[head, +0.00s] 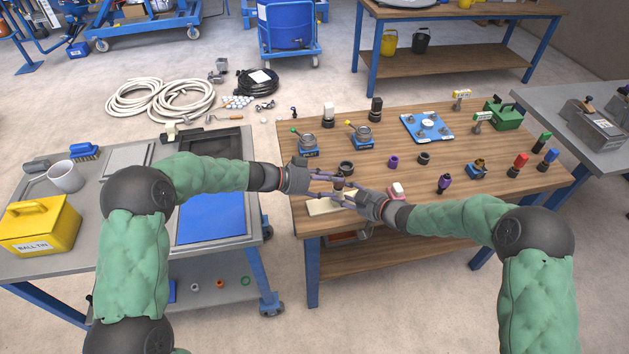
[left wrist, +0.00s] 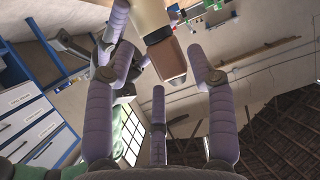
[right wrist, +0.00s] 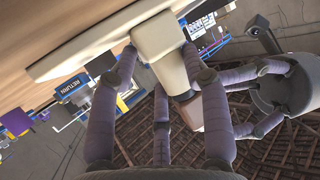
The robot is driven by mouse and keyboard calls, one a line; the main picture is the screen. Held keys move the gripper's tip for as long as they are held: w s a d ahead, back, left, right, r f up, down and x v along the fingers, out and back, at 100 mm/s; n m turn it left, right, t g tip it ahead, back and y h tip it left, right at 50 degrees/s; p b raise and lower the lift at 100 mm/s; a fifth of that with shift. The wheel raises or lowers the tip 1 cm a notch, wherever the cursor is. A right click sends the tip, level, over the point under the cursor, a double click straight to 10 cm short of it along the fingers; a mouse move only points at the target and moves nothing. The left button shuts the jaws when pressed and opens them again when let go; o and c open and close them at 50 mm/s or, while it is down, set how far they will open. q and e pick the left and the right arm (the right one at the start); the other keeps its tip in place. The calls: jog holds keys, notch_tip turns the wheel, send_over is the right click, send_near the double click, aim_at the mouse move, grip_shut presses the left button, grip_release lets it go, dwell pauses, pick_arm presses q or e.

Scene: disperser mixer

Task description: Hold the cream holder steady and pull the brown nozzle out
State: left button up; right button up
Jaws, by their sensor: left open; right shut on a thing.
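The cream holder (right wrist: 158,38) is a pale block on a flat cream base plate near the table's front left edge. The base plate also shows in the head view (head: 322,206). My right gripper (head: 343,195) is shut on the cream holder, with fingers on both sides of it in the right wrist view. The brown nozzle (left wrist: 165,62) sticks out of the holder (left wrist: 147,14); it also shows in the right wrist view (right wrist: 187,110). My left gripper (head: 330,178) is open, its fingers spread around the nozzle with gaps visible. The fingers partly hide both parts in the head view.
A dark ring (head: 346,168) stands just behind the grippers. Purple (head: 393,162) and dark small parts stand farther back. A grey bench with a blue panel (head: 211,219) is at the left.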

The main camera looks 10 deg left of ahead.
aim_at(342, 176)
pick_arm(q)
jog(key=shift+x, duration=2.1)
pick_arm(e)
jog(key=shift+s+f, duration=0.1)
pick_arm(q)
grip_shut()
jog(key=shift+r, duration=3)
jog(key=shift+r, duration=0.15)
jog(key=shift+r, duration=1.9)
